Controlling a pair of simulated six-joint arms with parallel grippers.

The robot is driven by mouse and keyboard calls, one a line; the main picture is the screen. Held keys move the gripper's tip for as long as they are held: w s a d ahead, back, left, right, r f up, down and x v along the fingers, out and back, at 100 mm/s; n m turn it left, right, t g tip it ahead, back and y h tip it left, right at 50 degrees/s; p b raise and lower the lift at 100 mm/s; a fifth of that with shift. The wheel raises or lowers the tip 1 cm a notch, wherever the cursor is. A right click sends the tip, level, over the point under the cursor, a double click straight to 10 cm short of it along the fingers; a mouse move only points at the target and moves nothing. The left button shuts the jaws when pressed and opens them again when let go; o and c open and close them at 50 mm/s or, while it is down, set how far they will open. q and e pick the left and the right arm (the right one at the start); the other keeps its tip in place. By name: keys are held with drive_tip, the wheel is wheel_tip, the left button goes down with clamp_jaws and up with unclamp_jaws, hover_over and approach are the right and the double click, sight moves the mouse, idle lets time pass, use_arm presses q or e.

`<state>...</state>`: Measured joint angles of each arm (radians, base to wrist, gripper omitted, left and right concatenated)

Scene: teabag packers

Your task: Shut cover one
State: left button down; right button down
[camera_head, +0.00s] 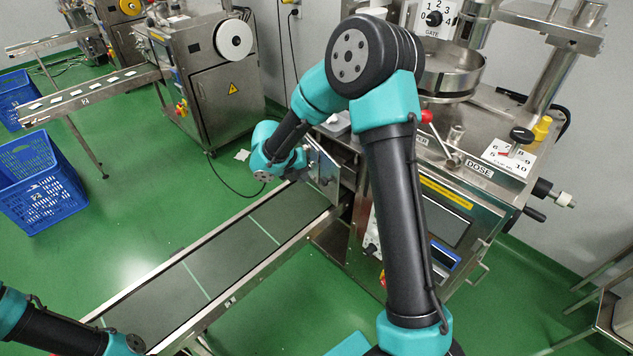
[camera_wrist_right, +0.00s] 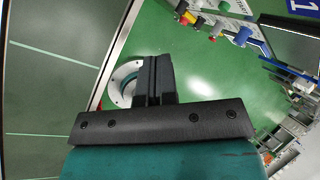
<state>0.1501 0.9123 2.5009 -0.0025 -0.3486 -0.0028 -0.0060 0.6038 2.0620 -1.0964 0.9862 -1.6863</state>
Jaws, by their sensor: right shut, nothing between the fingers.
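A dark window cover in a metal frame (camera_head: 447,215) is on the front of the packing machine, with a yellow strip along its top and a blue label below. In the right wrist view, a dark framed panel (camera_wrist_right: 292,42) has a blue label with the number 1. I cannot tell how far this cover stands open. My right gripper (camera_wrist_right: 155,80) is shut and empty above the green floor beside the conveyor, apart from the panel. In the head view its fingers are not clear, near a tilted metal plate (camera_head: 323,170). My left gripper is out of view.
The conveyor (camera_head: 225,265) runs from lower left to the machine. Several coloured control knobs (camera_wrist_right: 190,18) are near the panel. A red-tipped lever (camera_head: 427,116) and a dose dial (camera_head: 513,155) are on top of the machine. Blue crates (camera_head: 40,180) stand at the left on open floor.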

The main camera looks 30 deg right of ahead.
drive_tip(key=w+a+n+h, duration=0.1)
drive_tip(key=n, duration=0.1)
drive_tip(key=a+f+n+h, duration=0.1)
drive_tip(key=a+n, duration=0.1)
drive_tip(key=w+a+n+h, duration=0.1)
drive_tip(key=a, duration=0.1)
drive_tip(key=shift+w+f+n+t+h, duration=0.2)
drive_tip(key=shift+w+n+t+h, duration=0.1)
drive_tip(key=shift+w+n+h, duration=0.1)
approach(322, 184)
wheel_tip(322, 184, down, 4)
drive_tip(key=d, duration=0.4)
drive_tip(key=shift+s+d+f, duration=0.15)
drive_tip(key=shift+s+d, duration=0.05)
drive_tip(key=shift+d, duration=0.2)
